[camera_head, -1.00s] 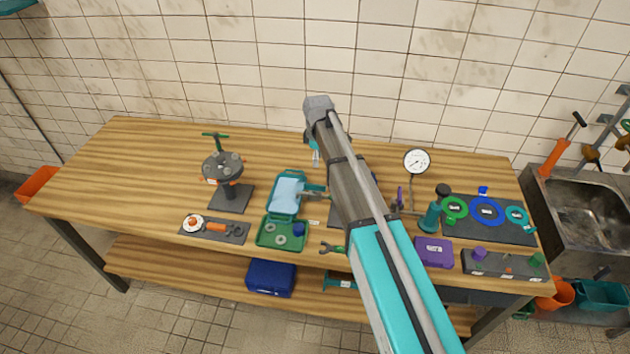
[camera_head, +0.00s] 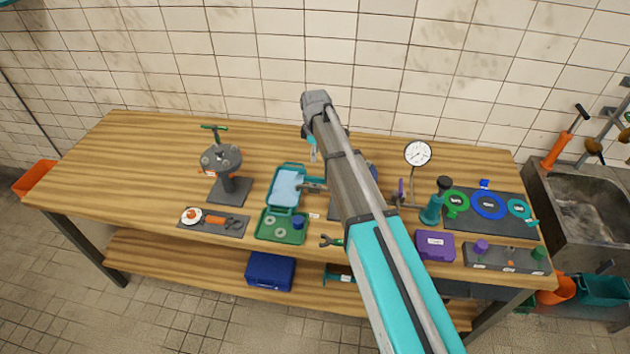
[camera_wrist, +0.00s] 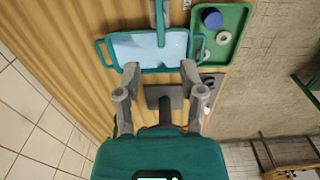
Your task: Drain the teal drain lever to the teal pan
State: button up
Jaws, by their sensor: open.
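The teal pan (camera_head: 271,189) sits mid-bench with a pale blue surface inside. In the wrist view, the pan (camera_wrist: 155,70) lies beyond my fingertips, its rim and side handle showing. A thin teal bar, apparently the drain lever (camera_wrist: 161,37), reaches over the pan from a grey pipe. In the head view my arm partly hides that fixture, and the lever is too small to tell clearly. My gripper (camera_wrist: 160,70) is open, with nothing visibly held between its fingers.
A green tray (camera_head: 268,236) with washers and a blue cap adjoins the pan. A grey valve stand (camera_head: 229,185) is to the left; a gauge (camera_head: 417,154), teal bottle (camera_head: 431,211) and purple box (camera_head: 435,246) are to the right. The bench's far left is clear.

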aim_at(315, 177)
jog(key=shift+f+b, duration=5.55)
jog(key=shift+f, duration=0.35)
grip_shut()
